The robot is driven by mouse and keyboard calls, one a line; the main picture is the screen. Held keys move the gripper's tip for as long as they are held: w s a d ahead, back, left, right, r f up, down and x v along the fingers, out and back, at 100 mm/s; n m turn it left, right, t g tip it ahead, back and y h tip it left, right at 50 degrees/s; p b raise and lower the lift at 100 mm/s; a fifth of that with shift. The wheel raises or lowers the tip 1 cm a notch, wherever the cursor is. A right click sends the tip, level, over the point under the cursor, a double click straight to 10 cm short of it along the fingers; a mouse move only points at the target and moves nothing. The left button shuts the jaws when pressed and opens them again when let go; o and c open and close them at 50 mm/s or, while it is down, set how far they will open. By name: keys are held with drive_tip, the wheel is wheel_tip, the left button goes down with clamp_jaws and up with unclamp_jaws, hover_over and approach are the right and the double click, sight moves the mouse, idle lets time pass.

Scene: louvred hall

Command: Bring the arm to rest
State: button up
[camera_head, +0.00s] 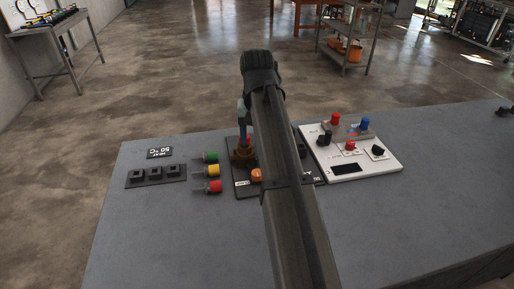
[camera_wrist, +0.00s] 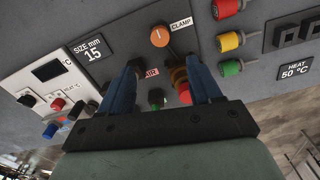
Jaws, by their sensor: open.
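My gripper (camera_head: 243,122) points down over a black panel (camera_head: 244,188) on the grey table, and my arm hides part of that panel. In the wrist view its two blue fingers (camera_wrist: 162,64) are spread apart. A green part (camera_wrist: 156,97) and a red-and-orange part (camera_wrist: 181,80) show between them, near a red "AIR" label. I cannot tell whether a finger touches the red-and-orange part. A brownish fitting (camera_head: 243,156) shows below the fingers in the head view. The orange clamp knob (camera_head: 257,175) is beside them; it also shows in the wrist view (camera_wrist: 160,36).
A white panel (camera_head: 374,172) with red, blue and black controls stands right of my arm. The table's front left (camera_head: 165,240) is clear.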

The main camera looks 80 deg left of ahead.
drive_tip(key=shift+r, duration=0.6)
